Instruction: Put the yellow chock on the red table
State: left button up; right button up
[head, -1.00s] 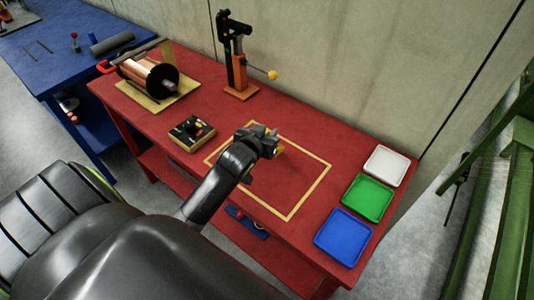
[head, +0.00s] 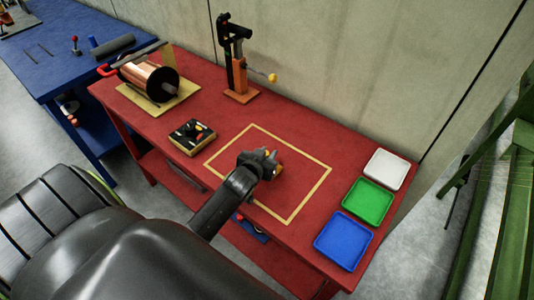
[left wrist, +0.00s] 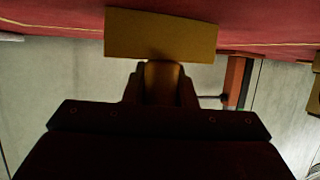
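The yellow chock (left wrist: 160,34) is large in the left wrist view, a yellow block at the tips of my left gripper (left wrist: 160,82). The fingers are shut on a narrower part of it. In the head view the left gripper (head: 268,160) is over the taped rectangle on the red table (head: 318,240), and a bit of the chock (head: 279,170) shows beside the fingers. The gripper hides most of it. I cannot tell whether the chock touches the tabletop. My right gripper is not in view.
White (head: 386,168), green (head: 368,200) and blue (head: 344,239) trays line the right end. A black box (head: 192,136), a copper spool (head: 148,77) and a black-and-orange stand (head: 240,92) occupy the left and back. A blue table (head: 60,50) adjoins. The taped rectangle's interior is mostly clear.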

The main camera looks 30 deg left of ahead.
pick_arm(q)
jog(key=o, duration=0.4)
jog(key=shift+o, duration=0.2)
jog(key=shift+r, duration=0.2)
jog(key=shift+s, duration=0.25)
jog(key=v, duration=1.1)
jog(key=shift+s+b, duration=0.2)
jog(key=shift+b, duration=0.15)
jog(key=shift+d+r, duration=0.1)
